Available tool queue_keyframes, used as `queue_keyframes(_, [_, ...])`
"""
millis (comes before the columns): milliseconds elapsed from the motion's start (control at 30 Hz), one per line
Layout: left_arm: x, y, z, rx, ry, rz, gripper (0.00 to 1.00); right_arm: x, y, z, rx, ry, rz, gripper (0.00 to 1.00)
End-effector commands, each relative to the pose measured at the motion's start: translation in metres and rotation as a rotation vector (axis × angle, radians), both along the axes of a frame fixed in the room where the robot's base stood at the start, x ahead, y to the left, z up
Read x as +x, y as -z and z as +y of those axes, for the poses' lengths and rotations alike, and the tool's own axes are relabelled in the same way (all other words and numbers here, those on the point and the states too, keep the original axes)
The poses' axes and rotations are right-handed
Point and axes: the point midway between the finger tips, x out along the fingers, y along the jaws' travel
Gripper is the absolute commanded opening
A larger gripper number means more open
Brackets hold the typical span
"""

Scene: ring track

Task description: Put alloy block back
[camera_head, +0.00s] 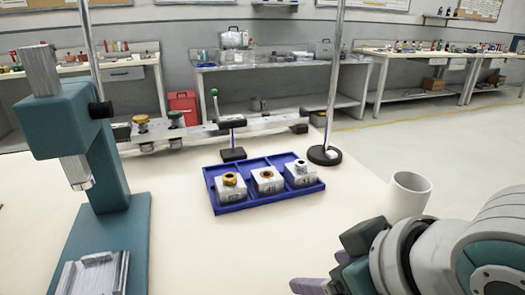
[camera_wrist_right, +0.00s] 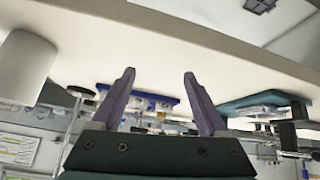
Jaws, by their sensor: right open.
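A blue tray (camera_head: 233,207) lies on the pale table. Three grey metal blocks stand side by side in it: the left block (camera_head: 231,194) has a gold fitting on top, the middle block (camera_head: 267,187) an orange-brown one, the right block (camera_head: 299,179) a silver one. Their front markings are too small to read surely, and I cannot tell which is the alloy block. My right gripper (camera_head: 320,284) is at the lower right, in front of the tray and apart from it. In the upside-down wrist view its two purple fingers (camera_wrist_right: 160,78) are spread and empty. My left gripper is not shown.
A teal press (camera_head: 88,140) stands at the left. A white cylinder (camera_head: 407,194) stands right of the tray, near my right arm. Behind the tray, a metal rail (camera_head: 220,128) spans between posts, one on a black round base (camera_head: 324,156). The table before the tray is clear.

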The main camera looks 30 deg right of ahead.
Motion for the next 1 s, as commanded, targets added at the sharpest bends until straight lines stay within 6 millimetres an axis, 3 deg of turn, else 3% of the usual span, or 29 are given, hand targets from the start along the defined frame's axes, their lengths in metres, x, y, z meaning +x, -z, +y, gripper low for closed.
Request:
queue_keyframes(33, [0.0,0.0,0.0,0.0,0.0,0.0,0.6,-0.026,0.002,0.009,0.002,-0.046,0.088,0.77])
queue_keyframes(100, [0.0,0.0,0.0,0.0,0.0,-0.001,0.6,-0.058,0.003,0.019,0.007,-0.102,0.2,0.77])
queue_keyframes(200, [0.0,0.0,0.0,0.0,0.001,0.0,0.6,-0.089,0.001,0.028,0.012,-0.161,0.305,0.77])
queue_keyframes(300, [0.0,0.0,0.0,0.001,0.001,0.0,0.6,-0.102,0.0,0.031,0.014,-0.186,0.35,0.77])
queue_keyframes(1000, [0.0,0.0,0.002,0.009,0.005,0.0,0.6,-0.103,0.001,0.03,0.014,-0.184,0.353,0.77])
